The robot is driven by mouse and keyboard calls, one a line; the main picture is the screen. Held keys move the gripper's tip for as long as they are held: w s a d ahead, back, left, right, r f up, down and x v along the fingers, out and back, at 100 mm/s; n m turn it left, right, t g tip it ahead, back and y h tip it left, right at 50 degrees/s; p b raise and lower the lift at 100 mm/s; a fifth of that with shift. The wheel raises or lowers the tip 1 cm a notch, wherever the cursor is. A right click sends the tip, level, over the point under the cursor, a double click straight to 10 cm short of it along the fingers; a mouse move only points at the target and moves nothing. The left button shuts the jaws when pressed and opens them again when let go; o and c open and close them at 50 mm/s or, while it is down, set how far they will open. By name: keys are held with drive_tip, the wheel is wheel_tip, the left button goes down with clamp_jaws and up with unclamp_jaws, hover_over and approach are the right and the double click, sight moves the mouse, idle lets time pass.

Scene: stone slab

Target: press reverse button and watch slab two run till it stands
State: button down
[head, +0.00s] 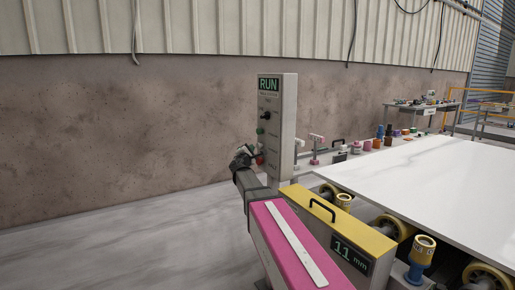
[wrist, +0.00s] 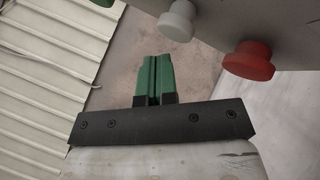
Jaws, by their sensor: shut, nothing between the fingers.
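The control post (head: 283,130) stands upright left of the rollers, and its display (head: 268,85) reads RUN. In the wrist view its panel carries a red button (wrist: 248,61), a pale grey button (wrist: 178,22) and a sliver of green at the top edge. I cannot read which one is reverse. My gripper (wrist: 153,78) is shut and empty, its green fingers below and left of the grey button, apart from both buttons. In the head view my gripper (head: 243,156) is at the post's left side. A white veined slab (head: 435,180) lies flat on the rollers at right.
Several small coloured items (head: 375,140) line the slab's far edge. A bare wall (head: 120,120) runs behind; the floor at left is clear.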

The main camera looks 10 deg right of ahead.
drive_tip(key=a, duration=0.1)
drive_tip(key=s+a, duration=0.1)
drive_tip(key=a, duration=0.2)
drive_tip(key=shift+s+a, duration=0.3)
drive_tip(key=shift+a, duration=0.1)
idle(0.6)
drive_tip(key=s+d+f+m+g, duration=0.3)
drive_tip(key=s+f+m, duration=0.15)
drive_tip(key=f, duration=0.25)
drive_tip(key=s+d+f+m+g, duration=0.3)
drive_tip(key=s+f+g, duration=0.1)
drive_tip(key=s+f, duration=0.25)
drive_tip(key=s+d+f+m+g, duration=0.3)
drive_tip(key=s+f+m, duration=0.15)
drive_tip(key=f, duration=0.35)
drive_tip(key=s+a+f+m+g+y, duration=0.2)
drive_tip(key=s+f+y, duration=0.1)
drive_tip(key=s+f, duration=0.2)
drive_tip(key=s+a+f+m+g+y, duration=0.2)
drive_tip(key=s+f, duration=0.3)
drive_tip(key=s, duration=0.4)
drive_tip(key=s+a+f+m+g+y, duration=0.2)
drive_tip(key=s+a+f+g+y, duration=0.1)
drive_tip(key=s, duration=0.4)
wheel_tip(320, 180, down, 2)
drive_tip(key=shift+f+m+g+y, duration=0.1)
drive_tip(key=shift+m+g+y, duration=0.3)
drive_tip(key=shift+g+y, duration=0.3)
